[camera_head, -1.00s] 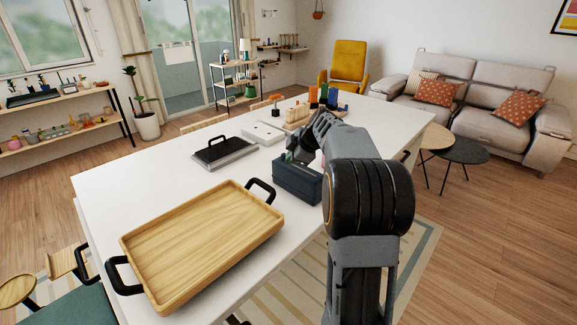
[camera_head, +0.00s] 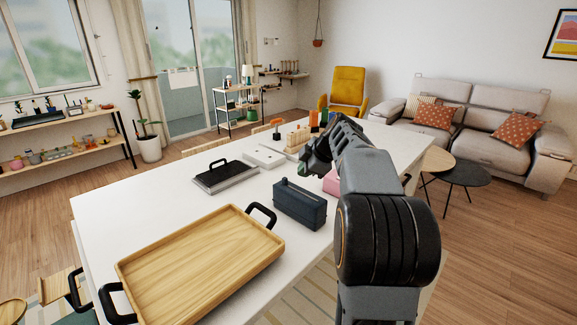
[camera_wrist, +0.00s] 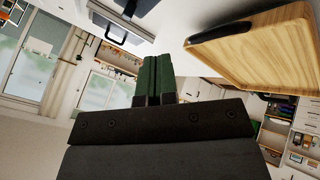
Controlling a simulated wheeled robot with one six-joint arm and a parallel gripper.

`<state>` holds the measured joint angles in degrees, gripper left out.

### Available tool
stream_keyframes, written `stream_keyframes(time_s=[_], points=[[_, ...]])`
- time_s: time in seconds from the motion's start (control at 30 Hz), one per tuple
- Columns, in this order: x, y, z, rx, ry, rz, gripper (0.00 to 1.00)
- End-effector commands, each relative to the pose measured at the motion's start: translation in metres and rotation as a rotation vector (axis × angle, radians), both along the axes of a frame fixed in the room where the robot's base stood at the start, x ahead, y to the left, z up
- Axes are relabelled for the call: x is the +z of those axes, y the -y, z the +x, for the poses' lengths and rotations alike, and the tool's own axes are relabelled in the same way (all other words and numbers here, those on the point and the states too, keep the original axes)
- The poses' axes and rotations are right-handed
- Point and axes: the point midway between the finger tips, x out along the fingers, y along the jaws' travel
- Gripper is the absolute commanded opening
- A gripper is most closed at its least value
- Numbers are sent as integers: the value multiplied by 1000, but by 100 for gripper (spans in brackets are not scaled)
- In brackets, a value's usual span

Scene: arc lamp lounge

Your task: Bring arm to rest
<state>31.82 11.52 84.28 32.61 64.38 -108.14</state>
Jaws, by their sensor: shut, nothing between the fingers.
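My gripper (camera_head: 304,170) is raised above the white table (camera_head: 130,198), at the end of my bent arm, near the dark blue box. In the wrist view my gripper (camera_wrist: 152,78) shows its green-tipped fingers together, with nothing held between them. The wrist view is tilted, with the windows at the left and the wooden tray (camera_wrist: 255,48) at the upper right. My arm hides part of the table's right side.
The wooden tray (camera_head: 200,265) with black handles lies at the table's near end. The dark blue box (camera_head: 300,204), a black-handled dark slab (camera_head: 225,176), a white box (camera_head: 264,156) and a partly hidden pink thing (camera_head: 331,183) stand farther along.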

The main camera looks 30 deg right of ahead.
Motion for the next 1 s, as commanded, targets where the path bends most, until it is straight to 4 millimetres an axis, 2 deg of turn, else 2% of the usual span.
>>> stream_keyframes(time_s=[0.23,0.37,0.47,0.57,0.67,0.8,0.9,1.0], points=[[0,0,0,-23,-7,16,0],[-1,3,1,-163,-43,97,0],[-28,6,-8,-374,-148,202,0],[-55,-2,-32,-637,-275,301,0],[-73,-31,-63,-876,-379,363,0],[-90,-84,-118,-1146,-459,388,0],[-101,-122,-162,-1256,-470,373,0],[-108,-148,-195,-1261,-455,344,0]])
